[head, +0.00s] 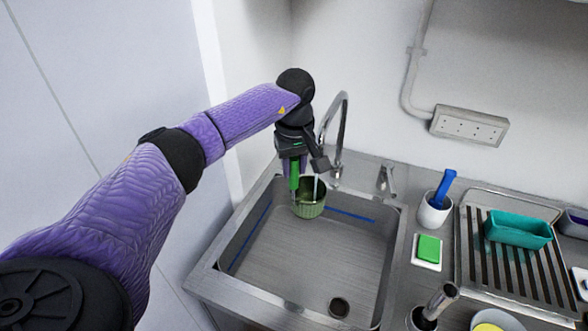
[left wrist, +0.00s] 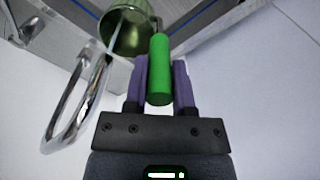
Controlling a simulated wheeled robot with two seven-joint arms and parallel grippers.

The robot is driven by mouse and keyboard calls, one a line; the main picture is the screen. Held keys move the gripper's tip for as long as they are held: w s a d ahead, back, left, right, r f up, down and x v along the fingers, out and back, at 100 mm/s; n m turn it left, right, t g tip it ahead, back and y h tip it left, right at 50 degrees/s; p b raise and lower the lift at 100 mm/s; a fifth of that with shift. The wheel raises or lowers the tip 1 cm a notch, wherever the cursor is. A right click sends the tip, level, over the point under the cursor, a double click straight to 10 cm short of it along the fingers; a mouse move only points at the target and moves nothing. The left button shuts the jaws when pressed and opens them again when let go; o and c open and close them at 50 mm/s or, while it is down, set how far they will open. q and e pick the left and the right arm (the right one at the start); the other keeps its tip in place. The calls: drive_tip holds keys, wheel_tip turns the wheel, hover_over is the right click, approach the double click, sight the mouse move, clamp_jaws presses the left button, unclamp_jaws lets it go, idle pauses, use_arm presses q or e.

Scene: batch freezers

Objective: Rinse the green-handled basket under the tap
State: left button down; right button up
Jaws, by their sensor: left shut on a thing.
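The green-handled basket (head: 309,204) hangs in the back left part of the steel sink (head: 340,262), under the curved tap (head: 344,112). A thin pale stream of water runs from the tap down into the basket. My left gripper (head: 292,160) is shut on the basket's upright green handle. In the left wrist view the green handle (left wrist: 159,72) is between the two purple fingers, with the basket (left wrist: 128,30) beyond it and the tap (left wrist: 75,105) on the left. I cannot tell whether the basket touches the sink floor. My right gripper is not in view.
Right of the sink are a white pot (head: 432,214) with a blue-handled tool, a green block (head: 429,248) on a white base, and a ribbed drain tray (head: 505,272) holding a teal basket (head: 518,230). A metal cylinder (head: 440,300) stands in front. The sink's front is clear.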

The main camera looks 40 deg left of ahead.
use_arm(q)
drive_tip(key=shift+d, duration=0.1)
drive_tip(key=shift+w+d, duration=0.35)
drive_tip(key=shift+d, duration=0.1)
drive_tip(key=shift+a, duration=0.1)
drive_tip(key=shift+s+a, duration=0.35)
drive_tip(key=shift+a, duration=0.1)
